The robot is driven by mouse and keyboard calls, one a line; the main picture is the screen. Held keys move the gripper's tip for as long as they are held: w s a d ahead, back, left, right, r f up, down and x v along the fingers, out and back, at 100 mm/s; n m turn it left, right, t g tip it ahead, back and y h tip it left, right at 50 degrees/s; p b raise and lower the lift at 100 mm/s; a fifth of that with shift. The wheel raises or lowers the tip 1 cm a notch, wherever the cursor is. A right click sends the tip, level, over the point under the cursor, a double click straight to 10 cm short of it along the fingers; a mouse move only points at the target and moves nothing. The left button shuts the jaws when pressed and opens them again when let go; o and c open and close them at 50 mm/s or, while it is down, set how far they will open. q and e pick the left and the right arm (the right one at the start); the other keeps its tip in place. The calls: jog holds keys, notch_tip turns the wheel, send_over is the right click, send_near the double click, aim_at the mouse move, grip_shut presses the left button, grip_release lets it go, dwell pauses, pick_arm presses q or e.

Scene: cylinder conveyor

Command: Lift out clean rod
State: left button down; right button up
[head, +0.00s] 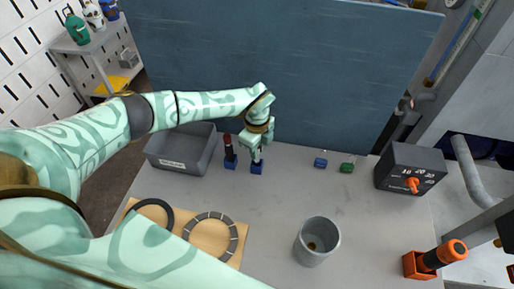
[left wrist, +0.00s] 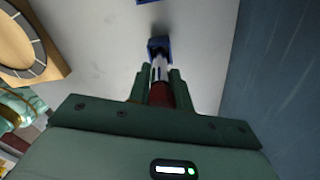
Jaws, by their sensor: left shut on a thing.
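My left gripper (head: 258,146) points down over a small blue holder (head: 257,168) on the grey table. It is shut on a rod, which in the left wrist view shows a dark red upper part (left wrist: 161,95) and a pale metal lower part (left wrist: 160,69) between the fingers. The rod's lower end meets the blue holder (left wrist: 158,44); how deep it sits I cannot tell. A second rod (head: 229,147), dark with a red top, stands upright in another blue holder (head: 230,164) just to the left. My right gripper is not in view.
A grey labelled bin (head: 183,168) is left of the holders. A small blue block (head: 320,162) and a green block (head: 347,168) lie to the right. A control box (head: 410,165), grey cup (head: 317,251), wooden board with rings (head: 177,229) and orange-black tool (head: 444,255) surround clear table space.

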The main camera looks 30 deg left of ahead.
pick_arm(q)
jog(key=shift+r+p, duration=2.4)
jog(key=shift+r, duration=0.35)
